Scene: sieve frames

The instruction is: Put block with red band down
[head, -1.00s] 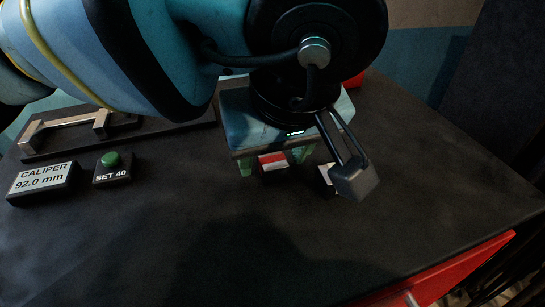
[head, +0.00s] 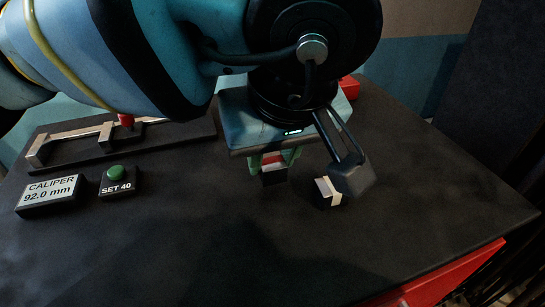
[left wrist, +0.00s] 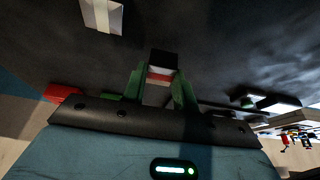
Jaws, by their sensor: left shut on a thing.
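My left gripper (head: 275,165) points down over the dark bench top, and its green fingers are shut on the block with red band (head: 274,178). The block is dark at its lower end, with red and white above, partly hidden by the fingers and gripper body. In the left wrist view the block (left wrist: 163,60) sits between the two green fingers (left wrist: 160,88), its dark end projecting past them. I cannot tell whether it touches the bench. My right gripper is out of view.
A dark block with a pale band (head: 328,192) stands just right of the held block. A caliper (head: 100,136), its display box (head: 48,195) and a green button box (head: 117,182) are at the left. A red object (head: 350,87) is behind. The front bench is clear.

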